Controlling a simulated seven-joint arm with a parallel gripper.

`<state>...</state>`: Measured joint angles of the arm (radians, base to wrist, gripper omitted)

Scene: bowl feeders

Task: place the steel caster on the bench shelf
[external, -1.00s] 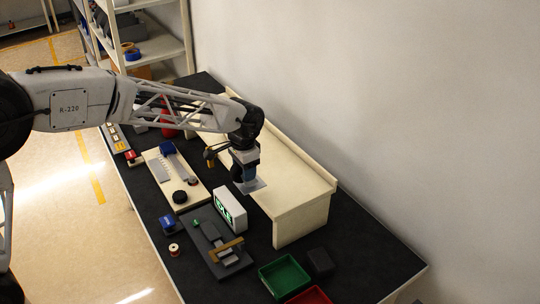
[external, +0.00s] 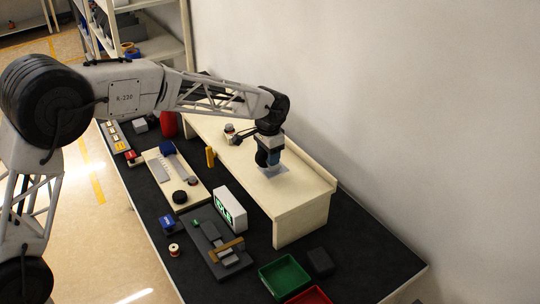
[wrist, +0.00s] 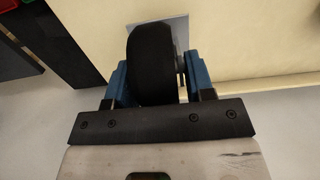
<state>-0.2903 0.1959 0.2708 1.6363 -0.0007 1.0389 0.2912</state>
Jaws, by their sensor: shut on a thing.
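The steel caster (wrist: 152,65) has a black wheel and a flat grey plate, and it sits between the blue fingers of my gripper (wrist: 156,70) in the wrist view. My gripper (external: 269,155) is shut on the wheel, with the plate pointing down. The bench shelf (external: 302,196) is a long cream raised board along the wall. In the external view the caster's plate (external: 275,171) is over the shelf top, towards its near end. I cannot tell whether the plate touches the board.
A small round item (external: 230,129) stands on the shelf further back. A lit display box (external: 230,208), a grey fixture (external: 222,248), a green bin (external: 284,276) and a red bin (external: 309,296) are on the dark bench in front. The shelf's near end is clear.

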